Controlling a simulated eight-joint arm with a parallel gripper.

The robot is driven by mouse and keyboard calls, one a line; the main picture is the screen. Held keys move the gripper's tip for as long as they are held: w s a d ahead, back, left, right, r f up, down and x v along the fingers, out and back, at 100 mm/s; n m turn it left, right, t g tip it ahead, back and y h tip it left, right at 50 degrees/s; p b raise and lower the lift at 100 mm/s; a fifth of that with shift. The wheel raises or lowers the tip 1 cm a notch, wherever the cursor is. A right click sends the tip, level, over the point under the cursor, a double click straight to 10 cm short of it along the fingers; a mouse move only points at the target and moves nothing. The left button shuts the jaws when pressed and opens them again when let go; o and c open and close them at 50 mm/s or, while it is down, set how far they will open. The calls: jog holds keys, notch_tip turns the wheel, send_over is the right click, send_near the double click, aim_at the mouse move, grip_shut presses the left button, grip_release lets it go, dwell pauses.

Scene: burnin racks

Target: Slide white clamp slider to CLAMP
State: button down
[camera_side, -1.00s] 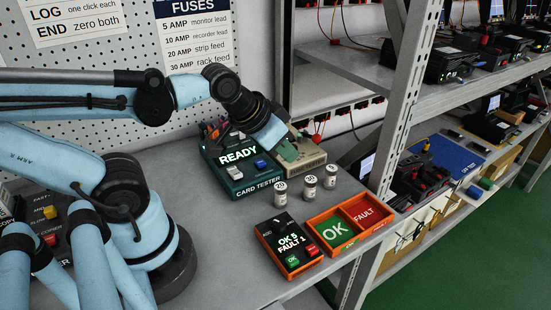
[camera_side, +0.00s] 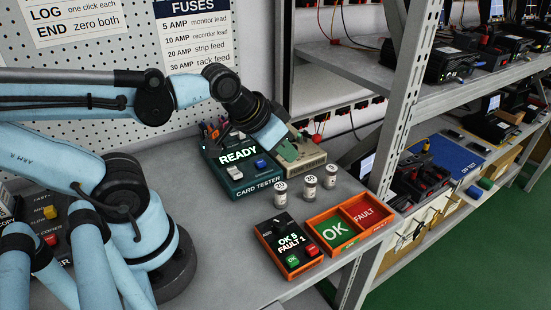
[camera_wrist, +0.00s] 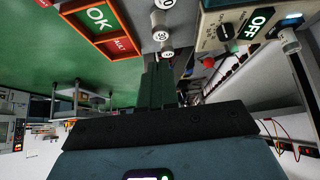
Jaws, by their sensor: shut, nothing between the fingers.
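The card tester (camera_side: 240,165) stands on the bench with its display reading READY. A small white part (camera_side: 235,173) on its front left looks like the slider; its clamp marking is too small to read. A blue button (camera_side: 261,163) sits to its right. My gripper (camera_side: 288,153) has green fingers, shut and empty. It is above and right of the tester, in front of the beige box (camera_side: 308,163), apart from the white part. In the wrist view my gripper (camera_wrist: 160,75) points toward the numbered cylinders (camera_wrist: 162,36); the white part is not seen there.
An orange tray (camera_side: 338,243) with OK and FAULT compartments lies at the bench's right edge. A counter box (camera_side: 283,243) reads OK 5, FAULT 1. The beige box in the wrist view (camera_wrist: 222,17) has a knob and an OFF label. A rack post (camera_side: 400,100) rises at right.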

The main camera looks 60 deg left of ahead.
jog(key=c, duration=1.5)
grip_release()
jog(key=shift+w+a, duration=0.1)
jog(key=shift+a, duration=0.1)
jog(key=o, duration=0.5)
jog(key=shift+g+y, duration=0.5)
jog(key=shift+g, duration=0.4)
jog(key=a, duration=0.1)
jog(key=w+a+r, duration=0.1)
jog(key=a, duration=0.1)
jog(key=w+a+r, duration=0.1)
jog(key=a, duration=0.1)
jog(key=shift+r, duration=0.1)
jog(key=g+h, duration=0.1)
jog(key=g, duration=0.4)
send_over(237, 133)
jog(key=w, duration=0.1)
jog(key=f, duration=1.1)
jog(key=shift+w+a+f, duration=0.2)
jog(key=shift+f, duration=0.05)
grip_shut()
